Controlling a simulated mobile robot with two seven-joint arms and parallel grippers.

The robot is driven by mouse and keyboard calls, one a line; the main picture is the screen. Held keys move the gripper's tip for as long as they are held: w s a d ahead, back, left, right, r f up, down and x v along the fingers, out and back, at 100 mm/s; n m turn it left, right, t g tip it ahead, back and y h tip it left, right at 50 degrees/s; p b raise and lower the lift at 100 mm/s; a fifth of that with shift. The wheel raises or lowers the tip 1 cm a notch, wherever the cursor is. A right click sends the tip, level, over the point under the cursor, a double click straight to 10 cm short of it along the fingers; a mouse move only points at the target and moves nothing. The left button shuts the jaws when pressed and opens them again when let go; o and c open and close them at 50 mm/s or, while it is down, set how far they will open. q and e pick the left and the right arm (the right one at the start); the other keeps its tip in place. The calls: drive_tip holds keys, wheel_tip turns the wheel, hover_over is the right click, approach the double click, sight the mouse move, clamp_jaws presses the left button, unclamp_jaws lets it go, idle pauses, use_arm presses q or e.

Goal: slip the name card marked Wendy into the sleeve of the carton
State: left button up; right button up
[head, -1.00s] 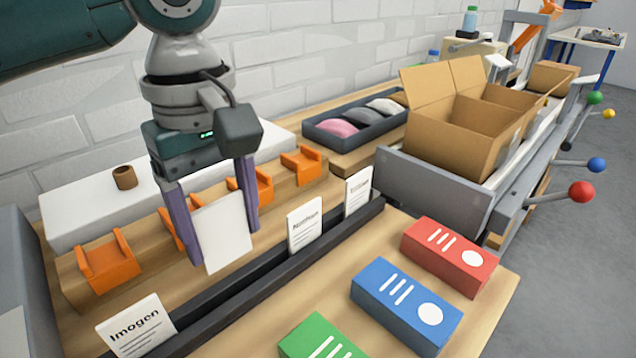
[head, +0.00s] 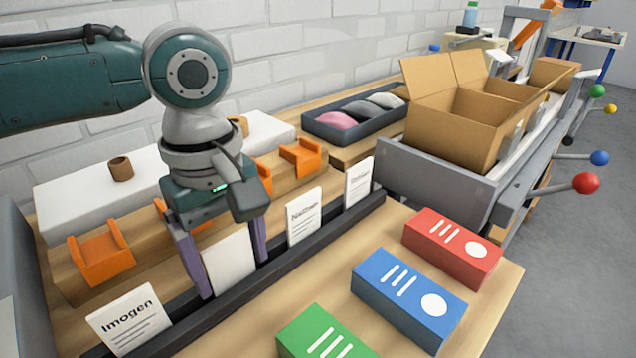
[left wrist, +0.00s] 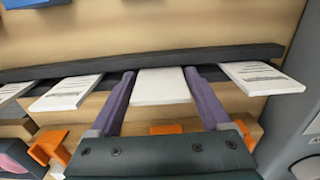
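My left gripper (head: 222,270) has its two purple fingers against the side edges of a white card (head: 229,266). The visible face of this card is blank, and it also shows between the fingers in the left wrist view (left wrist: 162,87). Its lower edge is at the black rack (head: 330,231); I cannot tell whether it sits in the slot. In the rack stand a card marked Imogen (head: 130,318), one that seems to read Nathan (head: 304,218), and a third too small to read (head: 358,183). No Wendy marking is readable. The open carton (head: 450,128) stands at upper right; a small pale patch shows on its right side.
Red (head: 452,247), blue (head: 408,299) and green (head: 325,336) boxes lie in front of the rack. Orange holders (head: 102,257) stand behind it on a wooden block. A dark tray (head: 340,132) with rounded pads lies behind. Levers with coloured balls (head: 586,183) stick out at right.

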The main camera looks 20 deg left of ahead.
use_arm(q)
drive_tip(key=shift+o, duration=1.2)
drive_tip(key=shift+r, duration=0.1)
wheel_tip(320, 180, up, 12)
drive_tip(key=p, duration=0.3)
drive_tip(key=shift+f, duration=0.2)
drive_tip(key=s+d+f+m+t, duration=0.1)
drive_tip(key=s+d+f+m, duration=0.1)
drive_tip(key=s+m, duration=0.2)
drive_tip(key=s+d+f+m+t+h, duration=0.1)
drive_tip(key=s+d+f+m, duration=0.2)
drive_tip(key=s+m, duration=0.1)
drive_tip(key=s+d+f+m+t+h, duration=0.1)
drive_tip(key=s+d+f+m, duration=0.1)
drive_tip(key=s+f+m, duration=0.1)
drive_tip(key=shift+s+d+m, duration=0.3)
drive_tip(key=shift+s+m, duration=0.25)
drive_tip(key=shift+m, duration=0.65)
drive_tip(key=s+a+m+y, duration=0.1)
drive_tip(key=s+a, duration=0.1)
drive_tip(key=s+a+m, duration=0.1)
drive_tip(key=s+a, duration=0.1)
drive_tip(key=shift+a+t+y, duration=0.25)
drive_tip(key=shift+t+y, duration=0.05)
drive_tip(key=shift+y, duration=0.1)
